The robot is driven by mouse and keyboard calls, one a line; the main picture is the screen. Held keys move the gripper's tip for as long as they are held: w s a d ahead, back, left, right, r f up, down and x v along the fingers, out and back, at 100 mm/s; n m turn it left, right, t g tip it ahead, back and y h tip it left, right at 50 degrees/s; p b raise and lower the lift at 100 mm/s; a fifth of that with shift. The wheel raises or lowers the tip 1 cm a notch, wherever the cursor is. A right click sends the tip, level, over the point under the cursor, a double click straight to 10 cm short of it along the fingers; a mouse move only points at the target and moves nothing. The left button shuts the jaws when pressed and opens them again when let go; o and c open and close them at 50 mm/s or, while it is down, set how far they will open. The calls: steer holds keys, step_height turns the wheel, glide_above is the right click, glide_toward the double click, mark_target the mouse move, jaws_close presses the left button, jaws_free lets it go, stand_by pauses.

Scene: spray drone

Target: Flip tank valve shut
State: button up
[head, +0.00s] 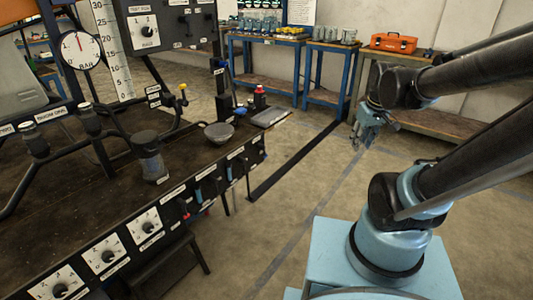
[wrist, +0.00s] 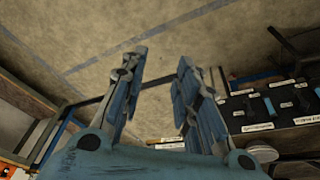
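My gripper (head: 366,133) hangs over open floor to the right of the bench, well apart from it. In the wrist view my gripper (wrist: 160,75) shows two blue fingers spread apart with nothing between them. The dark bench (head: 85,205) has a labelled front panel with black lever handles (head: 209,186) and a red-marked handle (head: 184,207).
Numbered dials (head: 145,222) line the near part of the panel. A jar (head: 149,158) and a grey bowl (head: 219,132) stand on the bench. Blue tables (head: 268,82) and an orange toolbox (head: 393,42) are at the back. The floor between bench and arm is free.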

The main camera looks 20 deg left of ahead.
steer(key=w+a+n+y, duration=0.1)
steer(key=w+a+n, duration=0.3)
steer(key=w+a, duration=0.4)
steer(key=n+y, duration=0.2)
steer(key=n, duration=0.5)
glide_above(265, 157)
steer(key=s+d, duration=0.5)
steer(key=d, duration=0.1)
step_height(265, 157, down, 8)
steer(key=shift+t, duration=0.4)
steer(key=shift+s+x, duration=0.2)
steer(key=shift+x, duration=8.25)
steer(key=shift+a, duration=0.2)
jaws_close()
